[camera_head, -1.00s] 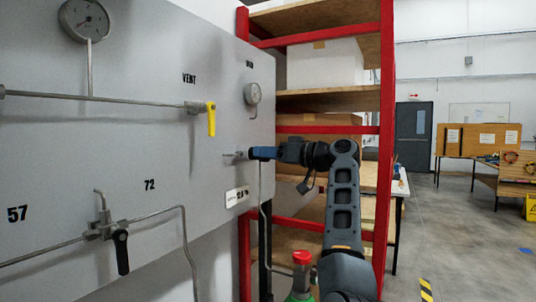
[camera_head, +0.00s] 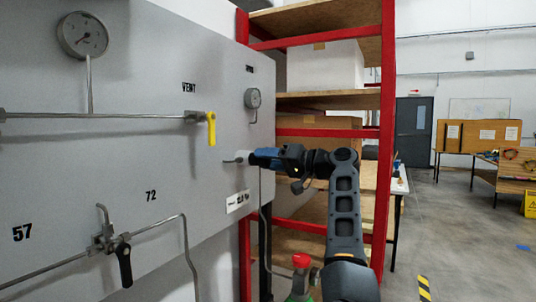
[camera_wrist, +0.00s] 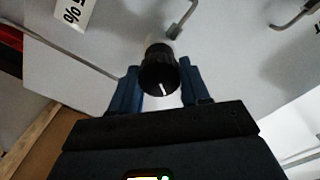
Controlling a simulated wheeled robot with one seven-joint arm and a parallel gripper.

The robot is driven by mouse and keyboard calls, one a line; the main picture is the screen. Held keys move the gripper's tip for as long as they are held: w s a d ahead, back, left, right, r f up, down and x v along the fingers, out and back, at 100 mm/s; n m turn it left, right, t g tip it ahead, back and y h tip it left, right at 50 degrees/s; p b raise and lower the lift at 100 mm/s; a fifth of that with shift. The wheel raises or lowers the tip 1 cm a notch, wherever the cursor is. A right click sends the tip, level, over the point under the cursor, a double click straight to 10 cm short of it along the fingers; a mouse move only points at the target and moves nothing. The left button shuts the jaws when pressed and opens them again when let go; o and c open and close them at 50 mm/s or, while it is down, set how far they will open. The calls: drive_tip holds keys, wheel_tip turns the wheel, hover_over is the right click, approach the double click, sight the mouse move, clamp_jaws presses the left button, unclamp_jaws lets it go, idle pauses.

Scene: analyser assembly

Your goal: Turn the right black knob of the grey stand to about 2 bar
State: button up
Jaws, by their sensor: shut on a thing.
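The grey stand (camera_head: 130,165) is a tall grey panel on the left of the head view. My gripper (camera_head: 263,157) is at its right edge, below a small gauge (camera_head: 252,98). In the wrist view, the black knob (camera_wrist: 158,68) has a white pointer line on its face and sits between the blue fingers of my gripper (camera_wrist: 158,88). My gripper is shut on it. In the head view the knob is hidden behind the fingers. The small gauge's needle is too small to read.
Yellow valve handle (camera_head: 211,128), black lever (camera_head: 124,265) and steel pipes (camera_head: 100,116) stick out from the panel on the left. A red-framed shelf (camera_head: 385,130) stands close behind my arm. Open floor (camera_head: 455,235) lies to the right.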

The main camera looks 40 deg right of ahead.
drive_tip(key=m+p, duration=0.2)
drive_tip(key=m, duration=0.1)
drive_tip(key=m+p, duration=0.2)
drive_tip(key=m, duration=0.1)
drive_tip(key=shift+d+r+m+p, duration=0.15)
drive_tip(key=shift+m+p, duration=0.15)
drive_tip(key=m, duration=0.1)
drive_tip(key=m+p, duration=0.1)
drive_tip(key=m, duration=0.2)
drive_tip(key=shift+f+m, duration=0.25)
drive_tip(key=shift+m, duration=0.05)
drive_tip(key=m, duration=0.6)
drive_tip(key=shift+f, duration=0.15)
drive_tip(key=m, duration=0.6)
drive_tip(key=shift+f+m, duration=0.15)
drive_tip(key=shift+m, duration=0.25)
drive_tip(key=o, duration=1)
drive_tip(key=shift+s, duration=0.1)
drive_tip(key=b+v, duration=0.1)
drive_tip(key=v, duration=0.6)
drive_tip(key=shift+s, duration=0.3)
